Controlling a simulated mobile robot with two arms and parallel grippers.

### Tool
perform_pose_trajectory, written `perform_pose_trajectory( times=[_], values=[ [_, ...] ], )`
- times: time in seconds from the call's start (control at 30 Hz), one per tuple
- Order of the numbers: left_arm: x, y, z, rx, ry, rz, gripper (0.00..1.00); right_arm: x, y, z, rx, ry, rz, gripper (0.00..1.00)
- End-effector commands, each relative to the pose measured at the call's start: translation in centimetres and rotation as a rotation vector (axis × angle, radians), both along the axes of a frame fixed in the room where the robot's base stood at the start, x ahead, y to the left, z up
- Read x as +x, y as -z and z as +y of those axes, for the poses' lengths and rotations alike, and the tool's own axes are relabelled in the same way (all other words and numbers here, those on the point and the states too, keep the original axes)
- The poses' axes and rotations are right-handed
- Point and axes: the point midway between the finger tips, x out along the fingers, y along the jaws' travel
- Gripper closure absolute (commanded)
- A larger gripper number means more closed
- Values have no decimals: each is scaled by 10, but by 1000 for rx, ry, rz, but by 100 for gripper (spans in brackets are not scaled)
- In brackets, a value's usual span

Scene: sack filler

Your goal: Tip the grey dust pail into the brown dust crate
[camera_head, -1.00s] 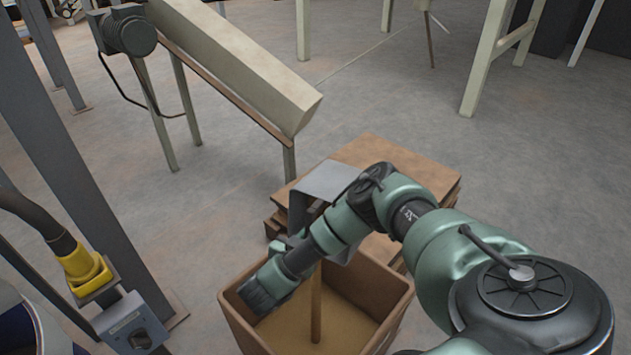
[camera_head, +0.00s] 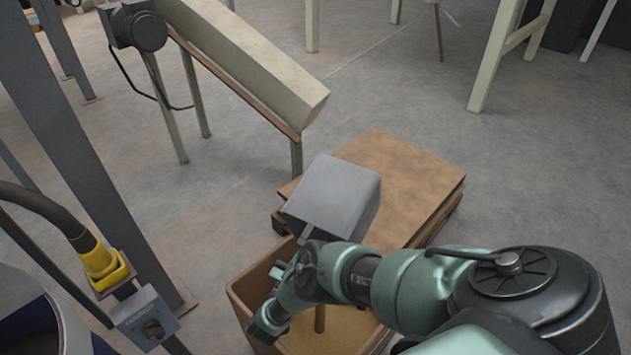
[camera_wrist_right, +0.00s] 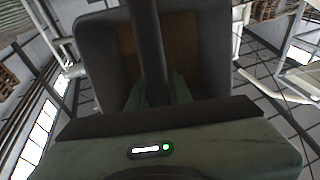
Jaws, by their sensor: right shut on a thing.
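The grey dust pail (camera_head: 335,197) is a boxy bucket, strongly tilted, with its closed outside up towards the head camera. It hangs over the far rim of the brown dust crate (camera_head: 250,285). My right gripper (camera_head: 302,245) is shut on the pail's bar handle. In the right wrist view the dark handle (camera_wrist_right: 146,45) runs between the fingers, and the pail's brownish inside (camera_wrist_right: 180,45) faces the camera. A narrow brown upright strip (camera_head: 320,318), which looks like falling dust, shows above the tan crate floor. My arm hides part of the crate. My left gripper is out of view.
A brown board on a pallet (camera_head: 405,190) stands right behind the crate. A sloped beige chute (camera_head: 245,65) is behind left. A grey post (camera_head: 95,150), a yellow hose fitting (camera_head: 103,268) and a switch box (camera_head: 145,318) stand left. Open floor lies behind.

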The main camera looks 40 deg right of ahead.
Motion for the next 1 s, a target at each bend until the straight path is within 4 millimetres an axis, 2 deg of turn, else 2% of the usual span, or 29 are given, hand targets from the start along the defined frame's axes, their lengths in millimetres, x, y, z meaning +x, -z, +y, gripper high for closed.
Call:
perform_pose_trajectory(
  times=[0.27, 0.5, 1.0],
  values=[
    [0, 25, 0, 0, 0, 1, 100, -3, 13, 10, -144, -1, -48, 100],
    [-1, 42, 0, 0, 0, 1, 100, -4, 17, 15, -229, 0, -77, 100],
    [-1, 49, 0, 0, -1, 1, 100, -5, 15, 18, -274, 0, -91, 100]
  ],
)
